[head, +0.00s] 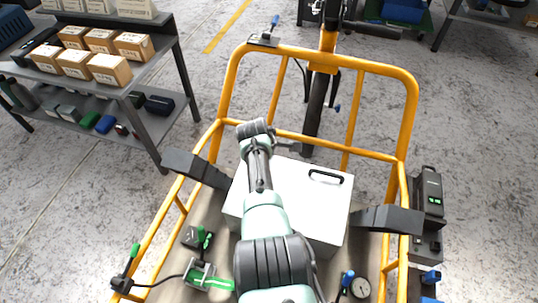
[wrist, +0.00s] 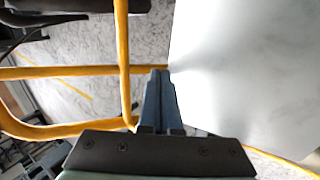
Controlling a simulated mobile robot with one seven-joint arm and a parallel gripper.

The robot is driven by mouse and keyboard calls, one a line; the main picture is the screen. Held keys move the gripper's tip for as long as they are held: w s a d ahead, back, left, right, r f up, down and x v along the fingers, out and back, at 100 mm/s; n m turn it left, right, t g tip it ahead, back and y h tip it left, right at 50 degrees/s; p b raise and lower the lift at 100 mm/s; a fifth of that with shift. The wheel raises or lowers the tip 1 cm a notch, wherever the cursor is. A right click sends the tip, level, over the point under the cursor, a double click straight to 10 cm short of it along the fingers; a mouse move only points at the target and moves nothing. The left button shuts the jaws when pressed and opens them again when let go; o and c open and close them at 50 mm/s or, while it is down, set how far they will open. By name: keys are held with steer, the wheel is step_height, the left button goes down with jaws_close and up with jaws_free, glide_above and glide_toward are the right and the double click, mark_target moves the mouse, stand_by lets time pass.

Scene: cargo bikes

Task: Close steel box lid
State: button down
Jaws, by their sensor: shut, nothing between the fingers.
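The steel box (head: 334,243) is pale grey and sits in the orange-framed cargo bed. Its lid (head: 310,203) shows as a flat white panel with a black handle (head: 326,176) near its far right side. The lid looks down or almost down; I cannot tell if it is fully shut. My arm crosses over the left part of the lid and hides it. My gripper (head: 291,147) is at the box's far edge, pointing right. In the wrist view my gripper (wrist: 160,73) has its fingertips together and empty, close beside the edge of a pale panel (wrist: 245,75); contact is unclear.
The orange rail frame (head: 407,110) surrounds the box, with a bar close to my gripper. Dark arm-like pads (head: 388,218) flank the box. A shelf (head: 150,85) with cartons stands at left.

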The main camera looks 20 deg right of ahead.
steer(key=shift+w+d+f+b, duration=0.15)
steer(key=shift+w+f+b, duration=0.05)
steer(key=shift+f+b, duration=0.7)
steer(key=shift+w+d+f+b, duration=0.1)
steer(key=shift+w+f+b, duration=0.05)
steer(key=shift+f+b, duration=0.7)
steer(key=shift+r, duration=0.1)
steer(key=shift+r, duration=0.1)
step_height(320, 180, up, 14)
steer(key=p, duration=1)
